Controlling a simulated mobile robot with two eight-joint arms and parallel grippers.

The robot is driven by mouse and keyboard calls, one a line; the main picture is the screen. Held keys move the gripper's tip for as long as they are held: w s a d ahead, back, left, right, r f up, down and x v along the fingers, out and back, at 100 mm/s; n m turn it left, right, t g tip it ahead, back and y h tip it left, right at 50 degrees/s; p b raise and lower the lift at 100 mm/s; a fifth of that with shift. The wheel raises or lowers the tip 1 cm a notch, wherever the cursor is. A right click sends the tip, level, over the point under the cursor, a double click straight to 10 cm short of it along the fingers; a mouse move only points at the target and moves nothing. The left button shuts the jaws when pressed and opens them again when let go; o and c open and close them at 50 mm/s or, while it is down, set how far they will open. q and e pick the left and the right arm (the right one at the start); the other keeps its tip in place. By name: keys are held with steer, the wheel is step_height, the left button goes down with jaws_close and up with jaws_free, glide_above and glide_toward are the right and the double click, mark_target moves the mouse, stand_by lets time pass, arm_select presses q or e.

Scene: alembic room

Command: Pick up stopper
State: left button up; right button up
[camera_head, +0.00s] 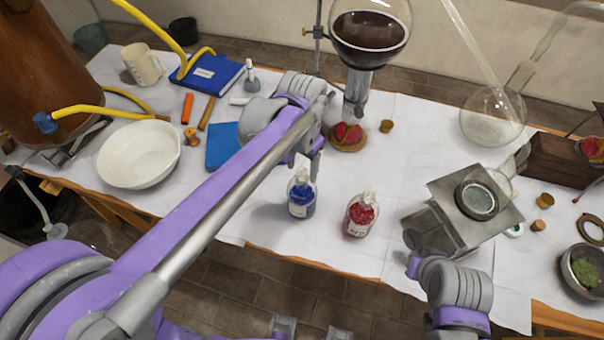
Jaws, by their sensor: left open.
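A small bottle of blue liquid (302,198) stands upright near the table's front edge, with a clear stopper (301,175) in its neck. A bottle of red contents (360,217) stands to its right, also with a clear stopper (369,194). Small brown cork-like stoppers lie on the table: one (386,126) right of the flask stand, others (538,225) at the right. My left gripper (306,160) is open, pointing down just above and behind the blue bottle, apparently not touching it. My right gripper (416,262) is low at the right beside a metal stand; its fingers are mostly hidden.
A round flask of dark liquid (369,35) hangs over a red-topped wooden base (347,138). A white bowl (139,155) and blue book (207,74) are at the left. The metal stand (431,203) and a green-filled bowl (583,268) are at the right. Table centre is mostly clear.

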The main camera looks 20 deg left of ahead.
mark_target(302, 170)
arm_select(q)
jaws_close()
stand_by(0.3)
steer(key=shift+r, duration=0.1)
step_height(302, 170, up, 13)
steer(key=p, duration=0.2)
arm_select(e)
steer(key=r, duration=0.1)
steer(key=w+r, duration=0.1)
steer(key=r, duration=0.1)
steer(key=shift+w+r, duration=0.15)
steer(key=shift+r, duration=0.05)
stand_by(0.4)
